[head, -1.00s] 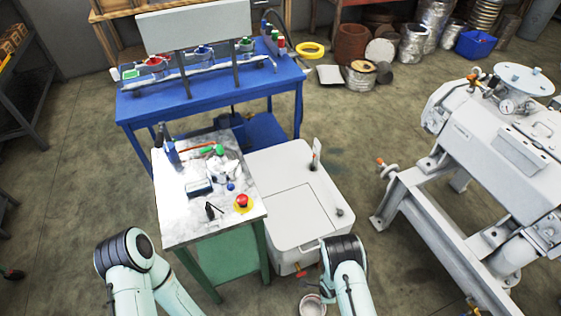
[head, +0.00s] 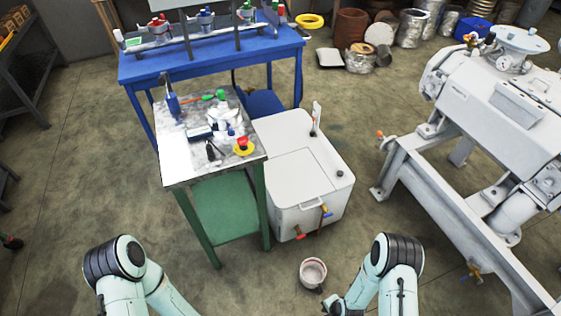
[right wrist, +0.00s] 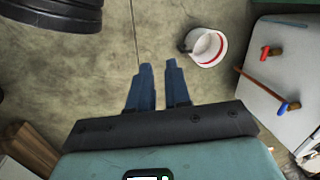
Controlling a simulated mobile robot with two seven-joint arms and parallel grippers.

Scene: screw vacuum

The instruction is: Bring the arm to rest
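My right arm (head: 400,258) shows at the bottom of the head view, right of centre, bent over open floor. Its gripper is outside the head view. In the right wrist view my right gripper (right wrist: 159,66) points at bare floor, with a narrow gap between its two blue fingers and nothing in it. My left arm (head: 122,262) shows at the bottom left of the head view; its gripper is out of frame.
A white bucket (head: 313,270) stands on the floor left of my right arm, also in the wrist view (right wrist: 207,47). Beyond are a white box-like machine (head: 290,180), a small green-legged table (head: 180,165) and a blue bench (head: 135,66). A large grey machine (head: 500,110) stands right.

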